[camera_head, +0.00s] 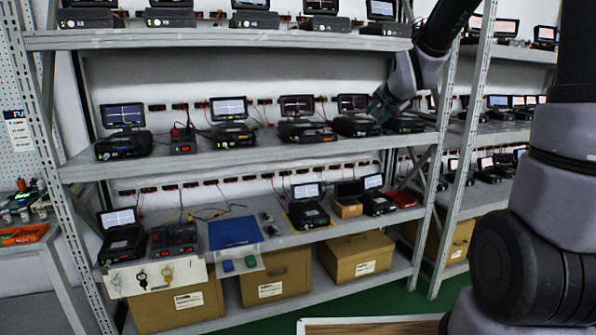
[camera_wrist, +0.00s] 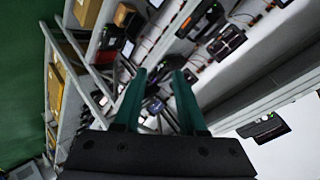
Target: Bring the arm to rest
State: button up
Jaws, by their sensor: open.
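My gripper (camera_wrist: 160,102) shows in the wrist view as two green fingers set well apart, with nothing between them. In the head view my arm comes in from the right, and the gripper (camera_head: 376,106) is at the middle shelf, in front of or close to the devices at its right end. The arm partly hides that part of the rack. Whether the fingers touch a device there I cannot tell.
The rack's middle shelf (camera_head: 255,157) holds several devices with raised screens. The lower shelf has a blue mat (camera_head: 234,232), more devices and a red item (camera_head: 402,198). Cardboard boxes (camera_head: 178,303) stand below. A rack upright (camera_head: 447,150) is close to my arm. Green floor is free.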

jog(key=s+d+r+n+g, duration=0.1)
jog(key=s+r+n+g, duration=0.1)
jog(key=s, duration=1.2)
jog(key=s+d+r+n+g, duration=0.1)
jog(key=s+r+n+g, duration=0.1)
jog(key=s, duration=1.3)
jog(key=shift+r+n+y, duration=0.4)
jog(key=shift+r+n, duration=0.2)
jog(key=shift+r, duration=0.05)
